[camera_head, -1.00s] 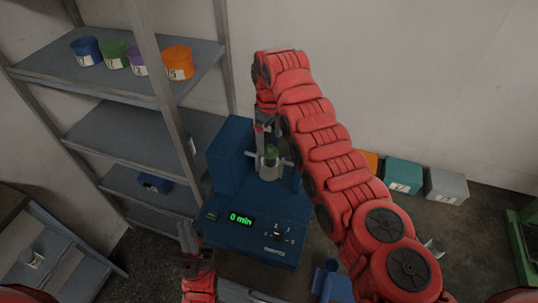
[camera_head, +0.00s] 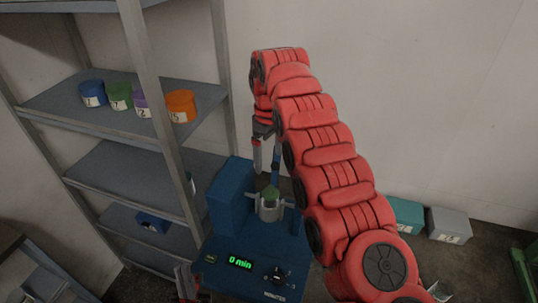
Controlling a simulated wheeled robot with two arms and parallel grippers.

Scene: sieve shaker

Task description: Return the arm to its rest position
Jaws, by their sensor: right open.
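My right arm reaches in from the right, and its gripper (camera_head: 266,165) points down above the blue sieve shaker (camera_head: 229,204). The shaker's front panel (camera_head: 245,270) reads "0 min" in green and has a dial.
A grey shelf (camera_head: 120,115) at left holds blue, green, purple and orange (camera_head: 181,105) labelled cups, and a small blue box (camera_head: 152,222) lower down. Teal (camera_head: 408,213) and grey (camera_head: 449,225) bins stand on the floor by the wall at right. The wall space above is clear.

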